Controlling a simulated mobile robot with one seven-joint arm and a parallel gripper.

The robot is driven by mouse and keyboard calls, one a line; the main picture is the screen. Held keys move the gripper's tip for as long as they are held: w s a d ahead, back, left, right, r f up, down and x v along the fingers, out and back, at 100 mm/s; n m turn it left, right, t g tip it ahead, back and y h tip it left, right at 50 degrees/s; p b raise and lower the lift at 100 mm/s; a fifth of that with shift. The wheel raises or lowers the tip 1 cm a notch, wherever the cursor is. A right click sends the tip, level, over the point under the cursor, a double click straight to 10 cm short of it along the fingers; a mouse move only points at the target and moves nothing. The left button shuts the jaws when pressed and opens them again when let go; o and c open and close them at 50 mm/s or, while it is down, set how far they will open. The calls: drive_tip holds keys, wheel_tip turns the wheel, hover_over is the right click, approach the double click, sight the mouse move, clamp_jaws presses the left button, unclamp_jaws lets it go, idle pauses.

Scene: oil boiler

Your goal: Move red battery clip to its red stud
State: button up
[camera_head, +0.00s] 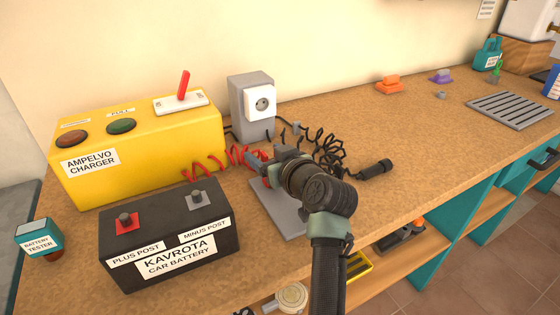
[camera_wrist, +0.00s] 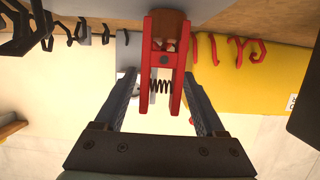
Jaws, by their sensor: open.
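The red battery clip (camera_wrist: 163,62), with a dark spring between its handles, stands between the two fingers of my gripper (camera_wrist: 159,82) in the wrist view. The fingers are apart, one on each side of the clip, with visible gaps. In the head view my gripper (camera_head: 268,162) is over the grey plate, and my wrist hides most of the clip. The car battery (camera_head: 170,238) is at the front left. Its red stud (camera_head: 125,221), marked plus post, is bare, left of the grey minus stud (camera_head: 196,200).
The yellow charger (camera_head: 140,150) stands behind the battery, with red coiled cable (camera_head: 235,155) at its right. A grey socket box (camera_head: 251,105) and black coiled cable (camera_head: 330,153) are behind my gripper. A battery tester (camera_head: 38,237) is left of the battery. The bench at the right is largely clear.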

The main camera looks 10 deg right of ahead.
drive_tip(key=p+v, duration=0.1)
drive_tip(key=v, duration=1.1)
drive_tip(key=shift+s+d+r, duration=0.1)
drive_tip(key=shift+s+r, duration=0.05)
drive_tip(key=shift+s, duration=0.05)
